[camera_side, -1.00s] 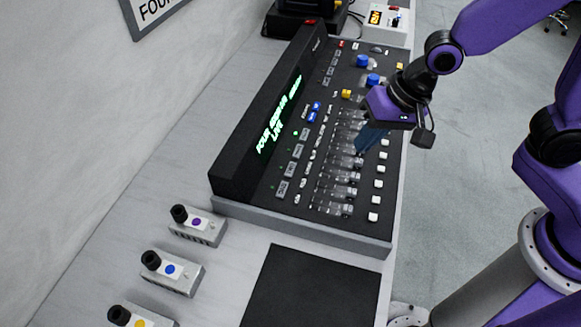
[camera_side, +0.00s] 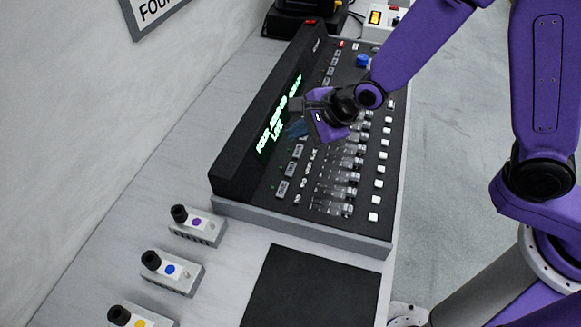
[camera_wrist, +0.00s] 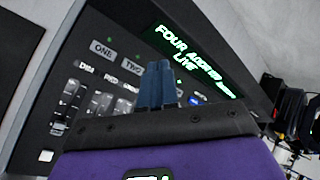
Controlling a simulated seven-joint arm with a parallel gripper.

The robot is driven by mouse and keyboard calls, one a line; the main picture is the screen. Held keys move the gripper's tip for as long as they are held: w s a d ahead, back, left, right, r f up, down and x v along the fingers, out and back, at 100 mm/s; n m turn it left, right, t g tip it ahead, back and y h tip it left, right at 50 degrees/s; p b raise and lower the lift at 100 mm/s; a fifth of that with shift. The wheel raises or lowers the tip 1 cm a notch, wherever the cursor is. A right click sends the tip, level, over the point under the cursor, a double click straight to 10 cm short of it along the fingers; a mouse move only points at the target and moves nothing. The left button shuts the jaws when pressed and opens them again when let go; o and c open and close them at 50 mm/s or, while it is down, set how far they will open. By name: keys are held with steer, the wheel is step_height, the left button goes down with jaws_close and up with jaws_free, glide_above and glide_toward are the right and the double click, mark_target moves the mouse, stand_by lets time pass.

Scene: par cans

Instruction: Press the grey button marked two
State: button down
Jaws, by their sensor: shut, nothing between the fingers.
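The grey button marked TWO (camera_wrist: 131,66) shows in the wrist view, just left of my fingertips, with the button marked ONE (camera_wrist: 102,48) further left. In the side view a row of grey buttons runs beside the display; the second from the near end (camera_side: 291,168) appears to be TWO, though its label is hard to read there. My gripper (camera_side: 297,130) is shut and empty, its blue fingers (camera_wrist: 157,82) together. The fingertips are over the button row, beyond TWO. Whether they touch the panel, I cannot tell. My fingers hide the part of the panel behind them.
The console's raised display (camera_side: 277,127) with green text stands beside the buttons. Faders (camera_side: 338,178) and white buttons (camera_side: 376,184) lie to the right. Small boxes with black knobs (camera_side: 172,273) and a dark pad (camera_side: 312,288) are at the near end.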

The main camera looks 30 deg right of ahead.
mark_target(291, 169)
steer(key=m, duration=0.1)
steer(key=w+m+t, duration=0.1)
steer(key=m, duration=0.1)
steer(key=f+m, duration=0.1)
steer(key=shift+w+a, duration=0.15)
steer(key=shift+w, duration=0.1)
steer(key=shift+f, duration=0.15)
steer(key=shift+f, duration=4.25)
steer(key=shift+f, duration=0.1)
steer(key=shift+f, duration=0.35)
steer(key=shift+f, duration=0.35)
steer(key=shift+r, duration=0.8)
